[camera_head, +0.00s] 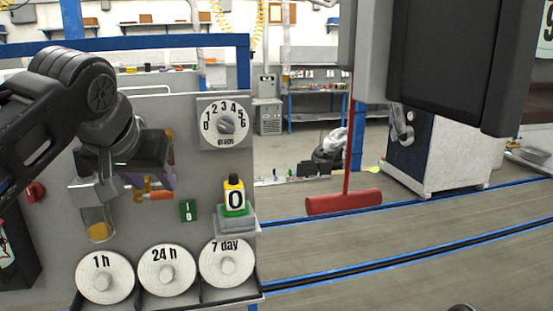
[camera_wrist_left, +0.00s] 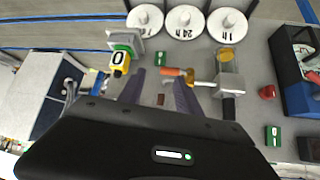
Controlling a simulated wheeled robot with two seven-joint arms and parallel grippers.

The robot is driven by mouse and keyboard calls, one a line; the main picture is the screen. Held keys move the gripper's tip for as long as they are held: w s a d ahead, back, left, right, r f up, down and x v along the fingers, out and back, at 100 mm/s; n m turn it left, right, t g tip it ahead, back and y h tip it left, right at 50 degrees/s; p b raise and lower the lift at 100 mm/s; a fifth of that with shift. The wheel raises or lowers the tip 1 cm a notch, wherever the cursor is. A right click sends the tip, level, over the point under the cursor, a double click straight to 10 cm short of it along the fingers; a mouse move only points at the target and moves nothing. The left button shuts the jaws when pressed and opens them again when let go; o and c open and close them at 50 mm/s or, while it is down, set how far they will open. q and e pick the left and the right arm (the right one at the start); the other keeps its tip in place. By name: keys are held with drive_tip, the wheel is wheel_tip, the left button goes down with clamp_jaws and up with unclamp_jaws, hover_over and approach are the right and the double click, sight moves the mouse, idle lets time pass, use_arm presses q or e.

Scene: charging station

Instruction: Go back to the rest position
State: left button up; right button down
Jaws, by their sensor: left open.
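My left gripper (camera_head: 158,180) is in front of the grey panel (camera_head: 180,112), and its arm comes in from the left. In the left wrist view its two fingers (camera_wrist_left: 160,92) are apart with nothing held between them. An orange-handled part (camera_head: 152,195) on the panel is partly hidden behind the gripper. It also shows in the left wrist view (camera_wrist_left: 179,72), beyond the fingertips. My right gripper cannot be made out.
The panel carries a dial (camera_head: 226,122), a green switch (camera_head: 188,210), a red knob (camera_head: 35,191) and a clear cylinder (camera_head: 97,224). A yellow-and-black block marked 0 (camera_head: 235,196) stands on a ledge. Labelled white discs (camera_head: 166,270) sit below.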

use_arm(q)
drive_tip(key=w+d+f+m+g+h, duration=0.1)
drive_tip(key=w+d+f, duration=0.2)
drive_tip(key=f, duration=0.6)
drive_tip(key=w+d+f+m+g, duration=0.1)
drive_tip(key=w+d+f, duration=0.25)
drive_tip(key=f, duration=0.45)
drive_tip(key=s+d+f+g+h+b, duration=0.1)
drive_tip(key=d+f, duration=0.2)
drive_tip(key=f, duration=1)
drive_tip(key=d+f+g+h+b, duration=0.1)
drive_tip(key=d+f+g, duration=0.15)
drive_tip(key=f, duration=1.05)
drive_tip(key=s+d+f+n+g+h, duration=0.1)
drive_tip(key=s+f, duration=0.4)
drive_tip(key=f, duration=0.4)
drive_tip(key=s+d+f, duration=0.1)
drive_tip(key=s+f, duration=0.5)
drive_tip(key=f, duration=0.3)
drive_tip(key=s+f+n+g, duration=0.1)
drive_tip(key=s+f, duration=0.5)
drive_tip(key=s, duration=0.4)
drive_tip(key=s+f+n+b, duration=0.1)
drive_tip(key=s+f, duration=0.5)
drive_tip(key=s, duration=0.3)
drive_tip(key=shift+s+a+f+n+g, duration=0.35)
drive_tip(key=shift+a+f+n, duration=0.05)
drive_tip(key=shift+c, duration=0.5)
drive_tip(key=shift+a, duration=0.1)
